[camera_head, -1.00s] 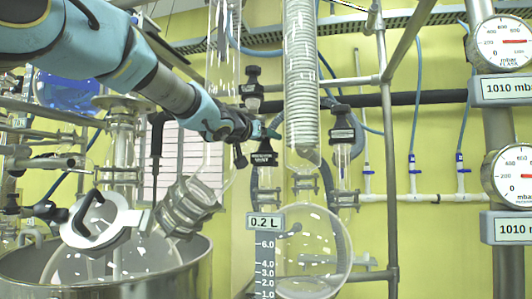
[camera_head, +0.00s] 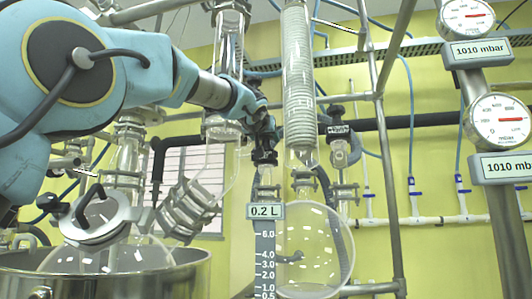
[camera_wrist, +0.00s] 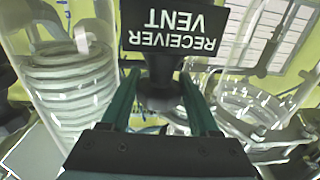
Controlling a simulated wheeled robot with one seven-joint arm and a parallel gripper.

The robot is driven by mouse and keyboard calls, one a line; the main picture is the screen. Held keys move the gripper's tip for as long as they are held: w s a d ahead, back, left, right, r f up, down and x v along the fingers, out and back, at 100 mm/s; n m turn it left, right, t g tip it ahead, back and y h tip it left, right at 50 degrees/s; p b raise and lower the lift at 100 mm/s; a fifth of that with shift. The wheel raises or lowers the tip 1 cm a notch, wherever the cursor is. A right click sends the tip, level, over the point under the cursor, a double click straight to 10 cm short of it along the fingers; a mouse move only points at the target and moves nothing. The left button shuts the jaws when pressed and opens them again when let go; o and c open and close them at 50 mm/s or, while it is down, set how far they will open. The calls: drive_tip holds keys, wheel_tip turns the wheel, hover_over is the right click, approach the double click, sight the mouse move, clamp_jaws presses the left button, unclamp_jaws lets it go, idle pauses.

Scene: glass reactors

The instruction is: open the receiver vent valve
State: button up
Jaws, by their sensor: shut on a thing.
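The receiver vent valve has a black handle (camera_wrist: 160,72) and a black plate reading RECEIVER VENT (camera_wrist: 174,28), upside down in the wrist view. In the head view its dark plate (camera_head: 265,157) shows just below my gripper (camera_head: 268,132), above the receiver's neck. In the wrist view my gripper (camera_wrist: 158,100) has one finger on each side of the handle and is shut on it. The fingers and wrist hide part of the handle in the head view, and its turn angle is unclear. The glass receiver flask (camera_head: 312,250) hangs below right, beside a 0.2 L level scale (camera_head: 265,212).
A coiled glass condenser (camera_head: 299,90) stands just right of my gripper. Another black-topped valve (camera_head: 338,130) is further right. Glass tubing (camera_head: 228,50) rises behind my wrist. Two gauges (camera_head: 498,120) read 1010 mbar. A steel vessel (camera_head: 110,275) stands lower left.

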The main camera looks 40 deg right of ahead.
drive_tip(key=shift+s+d+f+n+t+y+b, duration=0.1)
drive_tip(key=shift+f+n+t+y+b, duration=0.15)
drive_tip(key=shift+n+t+y+b, duration=0.75)
drive_tip(key=shift+r+t+y+b, duration=0.1)
drive_tip(key=shift+t+y+b, duration=0.2)
drive_tip(key=shift+t+b, duration=0.15)
drive_tip(key=n+t+y, duration=0.1)
drive_tip(key=n+t+y+p, duration=0.1)
drive_tip(key=shift+r+n+y, duration=0.25)
drive_tip(key=shift+n+y, duration=0.05)
drive_tip(key=shift+y, duration=0.1)
drive_tip(key=shift+n+t+y+p, duration=0.45)
drive_tip(key=shift+n+y+p, duration=0.35)
drive_tip(key=shift+y, duration=0.3)
drive_tip(key=o, duration=1.1)
drive_tip(key=shift+f, duration=0.15)
